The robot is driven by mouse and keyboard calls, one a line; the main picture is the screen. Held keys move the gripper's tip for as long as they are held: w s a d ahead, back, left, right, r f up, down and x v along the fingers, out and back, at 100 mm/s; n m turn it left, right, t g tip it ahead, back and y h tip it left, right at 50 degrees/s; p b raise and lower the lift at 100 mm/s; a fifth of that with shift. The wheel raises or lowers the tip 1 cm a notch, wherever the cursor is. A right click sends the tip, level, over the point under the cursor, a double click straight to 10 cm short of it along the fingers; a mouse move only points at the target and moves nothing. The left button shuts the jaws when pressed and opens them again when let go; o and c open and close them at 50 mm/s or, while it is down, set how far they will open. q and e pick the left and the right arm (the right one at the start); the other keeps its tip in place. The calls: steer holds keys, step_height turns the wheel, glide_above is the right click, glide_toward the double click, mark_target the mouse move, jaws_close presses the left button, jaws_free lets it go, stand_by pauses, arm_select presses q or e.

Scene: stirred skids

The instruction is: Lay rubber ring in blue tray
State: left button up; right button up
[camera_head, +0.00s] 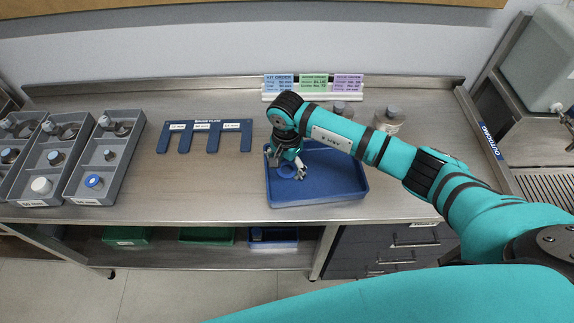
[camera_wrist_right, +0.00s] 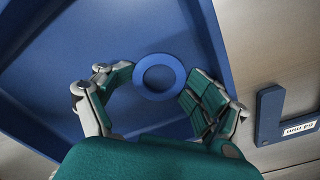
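The blue rubber ring (camera_head: 287,178) is over the near left part of the blue tray (camera_head: 345,192). In the wrist view the ring (camera_wrist_right: 159,95) appears flat against the tray floor (camera_wrist_right: 100,40), though any small gap beneath it is hard to judge. My right gripper (camera_head: 288,164) points down into the tray above the ring. Its fingers are spread on either side of the ring in the wrist view (camera_wrist_right: 157,83). My left gripper is not in view.
Grey bins (camera_head: 82,188) with small parts stand at the left. A dark blue slotted plate (camera_head: 205,126) lies left of the tray. Jars (camera_head: 389,119) and coloured cards (camera_head: 313,82) stand behind it. The bench between bins and tray is mostly clear.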

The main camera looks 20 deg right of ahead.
steer(key=shift+s+f, duration=0.3)
steer(key=shift+r+p, duration=0.5)
steer(key=shift+p, duration=0.1)
steer(key=shift+w+r+p, duration=0.2)
steer(key=shift+r+p, duration=0.15)
steer(key=shift+r, duration=0.1)
step_height(320, 180, up, 12)
steer(key=b, duration=0.4)
